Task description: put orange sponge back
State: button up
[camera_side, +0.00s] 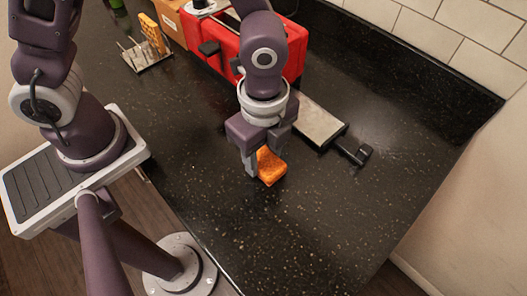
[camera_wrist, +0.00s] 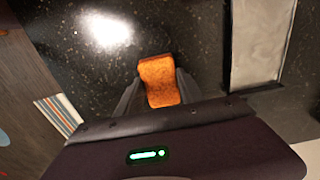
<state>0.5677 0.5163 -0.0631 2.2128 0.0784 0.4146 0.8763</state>
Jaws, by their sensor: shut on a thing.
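The orange sponge (camera_side: 270,167) is at the middle of the dark counter in the side view. My gripper (camera_side: 262,170) points down and is shut on it. In the wrist view the sponge (camera_wrist: 160,80) sits between the two dark fingers of my gripper (camera_wrist: 158,92). I cannot tell whether the sponge touches the counter. A small metal rack (camera_side: 148,60) stands at the upper left of the side view, with a yellow-orange sponge (camera_side: 153,34) upright in it.
A red appliance (camera_side: 222,45) stands behind my arm. A grey flat plate with a black handle (camera_side: 318,124) lies to the right of my gripper; a pale plate (camera_wrist: 258,45) shows in the wrist view. A cardboard box (camera_side: 170,20) is beside the rack. The front right counter (camera_side: 330,220) is clear.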

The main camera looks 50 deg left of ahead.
aim_at(263, 158)
jog(key=shift+f, duration=0.15)
jog(key=o, duration=1.3)
notch_tip(263, 158, up, 12)
jog(key=r, duration=0.1)
jog(key=s+a+r+n+t, duration=0.2)
jog(key=a+n, duration=0.3)
jog(key=n, duration=0.1)
jog(key=s+a+r+n+t, duration=0.1)
jog(key=s+a+r+n, duration=0.2)
jog(key=a+n, duration=0.3)
jog(key=s+a+r+n+t, duration=0.2)
jog(key=s+a+r+n, duration=0.1)
jog(key=a+n, duration=0.3)
jog(key=shift+t, duration=0.3)
